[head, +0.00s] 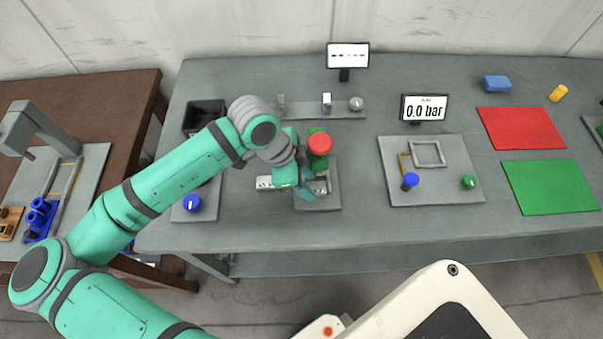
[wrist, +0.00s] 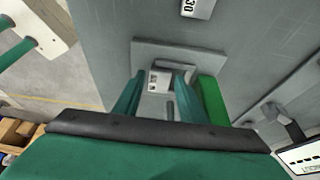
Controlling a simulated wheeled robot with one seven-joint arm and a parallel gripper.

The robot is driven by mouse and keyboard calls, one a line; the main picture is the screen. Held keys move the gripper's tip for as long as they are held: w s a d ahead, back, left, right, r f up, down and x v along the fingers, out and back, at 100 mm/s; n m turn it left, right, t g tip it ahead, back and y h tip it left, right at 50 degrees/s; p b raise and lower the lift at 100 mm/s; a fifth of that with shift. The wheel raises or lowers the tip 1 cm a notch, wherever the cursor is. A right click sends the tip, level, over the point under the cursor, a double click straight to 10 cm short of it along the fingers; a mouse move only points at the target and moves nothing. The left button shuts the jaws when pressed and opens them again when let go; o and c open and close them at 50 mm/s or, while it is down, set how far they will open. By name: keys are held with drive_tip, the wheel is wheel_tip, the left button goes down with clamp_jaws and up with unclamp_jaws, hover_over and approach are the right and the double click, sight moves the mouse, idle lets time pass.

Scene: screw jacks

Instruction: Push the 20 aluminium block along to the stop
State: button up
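A small pale block with dark marks (wrist: 160,78) lies on a grey plate (wrist: 215,58), seen between my fingers in the wrist view; its number is too small to read. The plate also shows in the head view (head: 325,205), mostly under my gripper (head: 305,190). My gripper (wrist: 160,88) has its two green fingers apart, one on each side of the block; I cannot tell whether they touch it. A green upright piece (wrist: 212,98) stands beside the right finger. A short grey post (wrist: 170,110) shows between the fingers. I cannot make out the stop for certain.
A block marked 30 (wrist: 198,8) lies off the plate. A red knob (head: 320,143) stands close behind my gripper. A grey rail (head: 300,109) with small parts is farther back. A pressure display (head: 425,107) and a board with knobs (head: 440,195) stand to the right.

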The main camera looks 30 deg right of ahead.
drive_tip(key=shift+s+d+f, duration=0.1)
drive_tip(key=shift+d+f, duration=0.05)
drive_tip(key=shift+f, duration=0.3)
drive_tip(key=c, duration=0.9)
